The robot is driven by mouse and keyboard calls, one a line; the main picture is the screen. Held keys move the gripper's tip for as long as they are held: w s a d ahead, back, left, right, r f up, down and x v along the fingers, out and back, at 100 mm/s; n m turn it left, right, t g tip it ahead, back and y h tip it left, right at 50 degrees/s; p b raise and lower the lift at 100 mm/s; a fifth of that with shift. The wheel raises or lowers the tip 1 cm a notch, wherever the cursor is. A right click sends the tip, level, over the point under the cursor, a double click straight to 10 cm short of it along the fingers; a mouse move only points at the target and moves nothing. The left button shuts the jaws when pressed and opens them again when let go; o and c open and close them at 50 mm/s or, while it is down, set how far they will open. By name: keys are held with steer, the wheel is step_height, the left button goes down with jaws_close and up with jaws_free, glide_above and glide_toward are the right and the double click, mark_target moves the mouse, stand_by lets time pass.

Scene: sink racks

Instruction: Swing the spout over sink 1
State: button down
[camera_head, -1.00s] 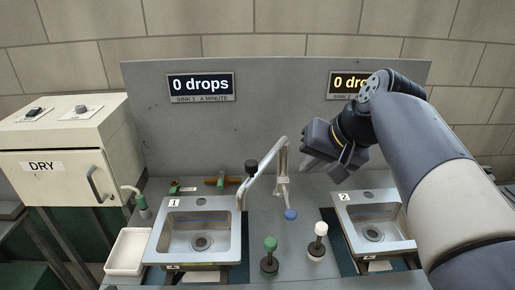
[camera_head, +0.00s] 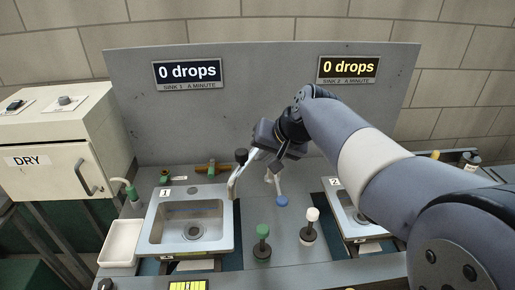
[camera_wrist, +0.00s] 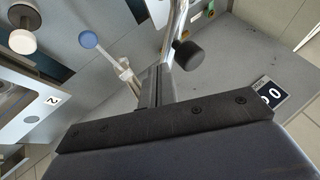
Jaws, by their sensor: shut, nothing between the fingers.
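The spout (camera_head: 236,183) is a bent silver tube with a black knob (camera_head: 241,156) on it. Its lower left end is at the right rim of sink 1 (camera_head: 153,222); I cannot tell whether it hangs over the basin. My gripper (camera_head: 257,140) is shut and empty, beside the raised part of the spout, and hides some of it. In the wrist view, my shut fingers (camera_wrist: 157,88) point toward the silver tube (camera_wrist: 177,25), with the black knob (camera_wrist: 188,55) just to the right. I cannot tell whether they touch.
A blue knob (camera_head: 282,201) stands right of the spout. Green-topped (camera_head: 262,231) and white-topped (camera_head: 312,214) handles stand in front, between the sinks. Sink 2 (camera_head: 334,189) is partly behind my arm. A back panel (camera_head: 270,75) rises behind, reading 0 drops for both sinks.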

steer(key=shift+w+a, duration=0.2)
steer(key=shift+a, duration=0.5)
steer(key=w+a+p, duration=0.1)
steer(key=w+a, duration=0.2)
steer(key=a, duration=0.3)
steer(key=shift+w+a+p, duration=0.15)
steer(key=shift+a+p, duration=0.05)
steer(key=shift+p, duration=0.1)
steer(key=shift+r, duration=0.2)
